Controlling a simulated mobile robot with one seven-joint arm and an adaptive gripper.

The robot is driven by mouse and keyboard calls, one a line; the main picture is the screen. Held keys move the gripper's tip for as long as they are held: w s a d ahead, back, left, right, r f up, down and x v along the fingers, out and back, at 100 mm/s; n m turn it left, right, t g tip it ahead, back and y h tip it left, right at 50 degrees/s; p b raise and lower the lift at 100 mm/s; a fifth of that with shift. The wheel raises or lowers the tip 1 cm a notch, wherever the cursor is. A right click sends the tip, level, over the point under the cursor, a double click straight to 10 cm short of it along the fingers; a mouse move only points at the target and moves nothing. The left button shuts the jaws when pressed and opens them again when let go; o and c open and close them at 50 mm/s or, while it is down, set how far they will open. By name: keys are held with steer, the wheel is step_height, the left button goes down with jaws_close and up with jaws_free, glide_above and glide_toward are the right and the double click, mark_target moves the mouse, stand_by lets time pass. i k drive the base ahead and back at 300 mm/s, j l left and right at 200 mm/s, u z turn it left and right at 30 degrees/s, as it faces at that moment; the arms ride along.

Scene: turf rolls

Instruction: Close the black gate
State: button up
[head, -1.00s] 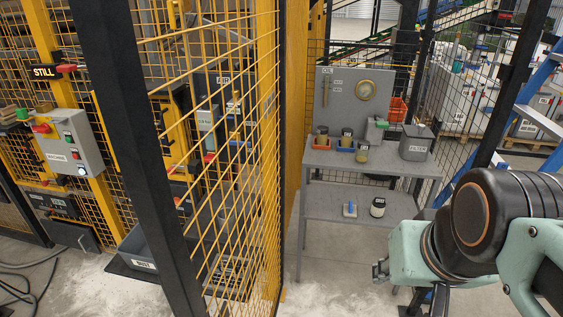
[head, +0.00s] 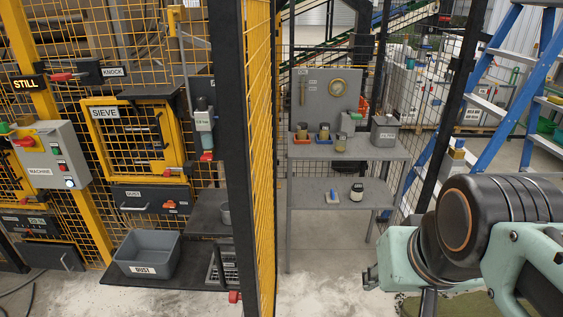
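The black gate (head: 229,140) has a black upright frame with yellow mesh. In the head view it stands left of the middle and is seen nearly edge-on. It appears to stand open, angled out from the machine front on its left. My arm is at the lower right, apart from the gate, with the grey bench side between them. Its end points down at the bottom edge, and my gripper (head: 428,303) is mostly hidden there. I cannot make out its fingers. Nothing of mine touches the gate in this view.
A grey bench (head: 350,147) with pots stands behind, right of the gate. A grey dust bin (head: 147,258) sits on a low dark shelf at left, below the sieve (head: 130,140). A blue ladder (head: 500,90) stands at right. Pale floor is clear before the bench.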

mark_target(226, 18)
steer(key=k+j+z, duration=0.1)
steer(key=j, duration=0.25)
steer(key=k+j+z, duration=0.1)
steer(key=k+j, duration=0.15)
steer(key=j+z, duration=0.1)
steer(key=j, duration=0.65)
steer(key=k+j+z, duration=0.1)
steer(key=j, duration=0.65)
